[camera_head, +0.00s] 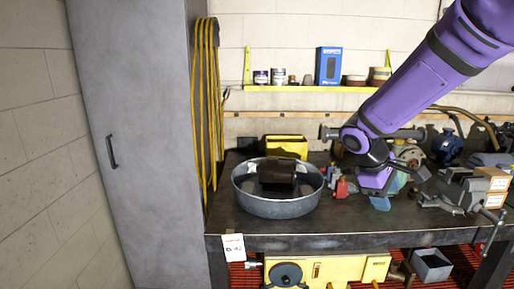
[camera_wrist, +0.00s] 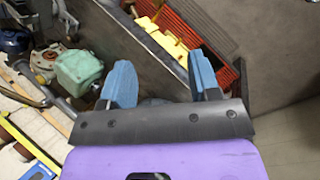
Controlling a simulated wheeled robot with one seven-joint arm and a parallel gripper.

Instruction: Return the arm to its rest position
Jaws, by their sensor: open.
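My purple arm reaches in from the upper right of the head view, out over the workbench. My gripper (camera_head: 380,203) points down near the bench top, right of the metal basin, with its blue fingertips partly seen. In the wrist view my gripper (camera_wrist: 162,82) shows two blue fingers spread apart with nothing between them. A green motor (camera_wrist: 78,70) is left of the fingers in that view. In the head view a greenish machine stands partly hidden behind my gripper. A dark motor-like object (camera_head: 277,172) lies in the round metal basin (camera_head: 275,208).
The workbench (camera_head: 330,225) is clear along its front middle. A vise (camera_head: 450,192), cardboard boxes (camera_head: 492,185) and a blue motor (camera_head: 447,145) crowd the right. A yellow bin (camera_head: 286,146) stands behind the basin. A tall grey cabinet (camera_head: 135,130) is at left; a yellow shelf (camera_head: 300,88) hangs above.

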